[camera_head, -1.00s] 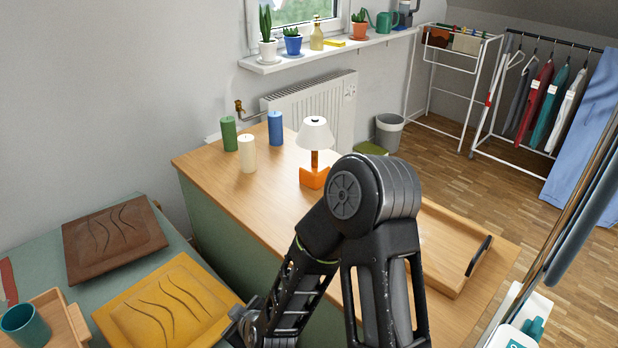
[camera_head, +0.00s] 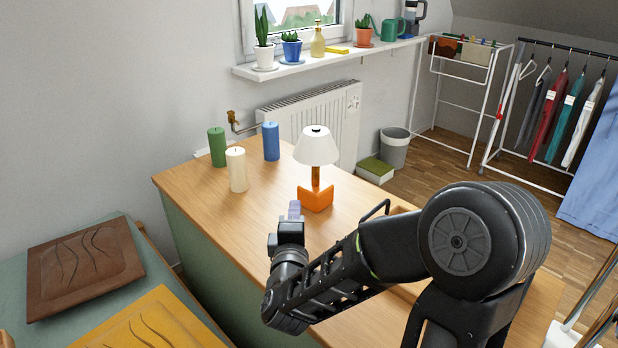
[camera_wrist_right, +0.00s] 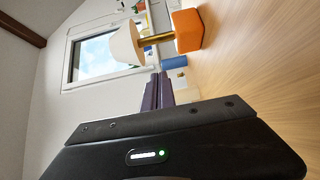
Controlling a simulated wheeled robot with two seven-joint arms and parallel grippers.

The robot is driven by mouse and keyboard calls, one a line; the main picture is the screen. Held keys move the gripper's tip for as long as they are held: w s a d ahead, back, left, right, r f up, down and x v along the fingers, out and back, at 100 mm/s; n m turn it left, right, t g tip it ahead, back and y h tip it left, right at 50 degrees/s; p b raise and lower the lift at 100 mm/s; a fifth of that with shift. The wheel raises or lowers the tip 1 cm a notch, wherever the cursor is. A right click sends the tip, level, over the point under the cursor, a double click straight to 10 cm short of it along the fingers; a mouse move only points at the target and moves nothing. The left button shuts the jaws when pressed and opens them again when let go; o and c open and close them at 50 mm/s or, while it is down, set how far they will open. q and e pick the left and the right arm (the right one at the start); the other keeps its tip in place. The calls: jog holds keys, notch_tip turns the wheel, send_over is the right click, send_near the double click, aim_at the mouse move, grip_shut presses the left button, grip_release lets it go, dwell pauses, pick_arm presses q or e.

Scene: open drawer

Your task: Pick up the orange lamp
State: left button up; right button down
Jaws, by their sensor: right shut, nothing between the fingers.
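The orange lamp (camera_head: 316,196) stands upright on the wooden cabinet top (camera_head: 215,215). It has an orange base, a short stem and a white shade. My right gripper (camera_head: 294,208) is just in front and to the left of the lamp, near the cabinet's front side, apart from it. It is shut and empty. In the right wrist view the closed fingers (camera_wrist_right: 157,90) point towards the lamp (camera_wrist_right: 186,32), which appears sideways beyond them. My left gripper is in neither view.
Green (camera_head: 217,147), cream (camera_head: 237,170) and blue (camera_head: 271,141) candles stand left of the lamp. A wooden tray (camera_head: 402,210) lies partly behind my right arm. A radiator (camera_head: 318,118) is behind the cabinet. The cabinet top between lamp and candles is clear.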

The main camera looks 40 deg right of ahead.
aim_at(319, 172)
jog(key=shift+w+d, duration=0.1)
jog(key=s+d+b+x, duration=0.1)
jog(key=d+x, duration=0.1)
jog(key=x, duration=1)
jog(key=shift+s+d, duration=0.2)
jog(key=shift+d, duration=0.1)
jog(key=d, duration=0.3)
jog(key=shift+w+d, duration=0.15)
jog(key=shift+d, duration=0.05)
